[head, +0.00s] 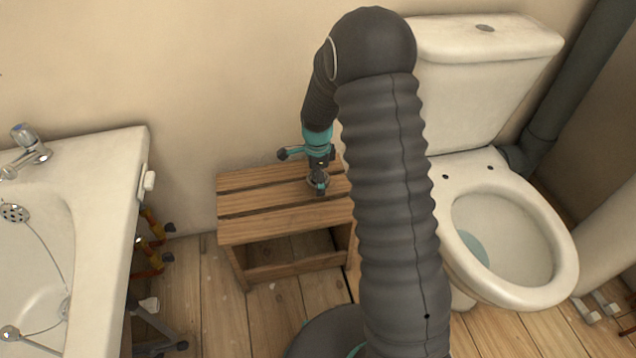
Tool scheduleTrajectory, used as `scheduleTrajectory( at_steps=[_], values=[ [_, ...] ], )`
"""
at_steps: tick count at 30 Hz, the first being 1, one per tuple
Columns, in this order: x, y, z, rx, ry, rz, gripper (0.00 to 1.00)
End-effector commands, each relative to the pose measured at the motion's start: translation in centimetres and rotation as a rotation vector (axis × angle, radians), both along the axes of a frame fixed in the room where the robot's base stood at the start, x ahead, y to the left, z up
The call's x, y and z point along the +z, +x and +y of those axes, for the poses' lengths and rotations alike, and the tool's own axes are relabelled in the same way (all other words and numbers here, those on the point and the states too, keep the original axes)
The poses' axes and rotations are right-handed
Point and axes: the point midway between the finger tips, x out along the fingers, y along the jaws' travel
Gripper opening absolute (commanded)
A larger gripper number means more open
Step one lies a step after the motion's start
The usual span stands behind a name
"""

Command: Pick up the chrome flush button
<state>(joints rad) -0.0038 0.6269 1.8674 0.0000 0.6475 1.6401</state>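My gripper (320,184) points down over the wooden stool (260,228), near the right part of its slatted top. A small round, shiny piece (312,183), which looks like the chrome flush button, shows at the fingertips on or just above the slats. The fingers cover most of it, so I cannot tell whether they touch it. Whether the fingers are open or shut is too small to make out. A round, flat metal button (485,29) also sits in the lid of the toilet cistern (470,90).
The bathtub (110,200) with a tap (28,145) stands at the left. The toilet bowl (565,265) is at the right, with a dark pipe (570,95) behind it. Copper pipework (150,240) shows beside the tub. Floorboards (225,310) are clear before the stool.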

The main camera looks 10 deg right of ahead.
Motion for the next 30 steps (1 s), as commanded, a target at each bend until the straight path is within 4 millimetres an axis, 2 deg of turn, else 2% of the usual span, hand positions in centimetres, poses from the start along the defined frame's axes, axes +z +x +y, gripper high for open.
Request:
scheduleTrajectory(
  at_steps=[2, 11, 23, 26, 30],
  values=[
    [0.0, 0.0, 0.0, 0.000, 0.000, 0.000, 0.99],
    [0.0, 0.0, 0.0, 0.000, 0.000, 0.000, 0.26],
    [0.7, 0.1, 0.0, 0.000, 0.000, -0.003, 0.25],
    [1.6, 0.1, 0.0, 0.000, 0.000, -0.003, 0.25],
    [4.0, 0.2, 0.0, 0.000, 0.000, -0.006, 0.25]
  ],
)
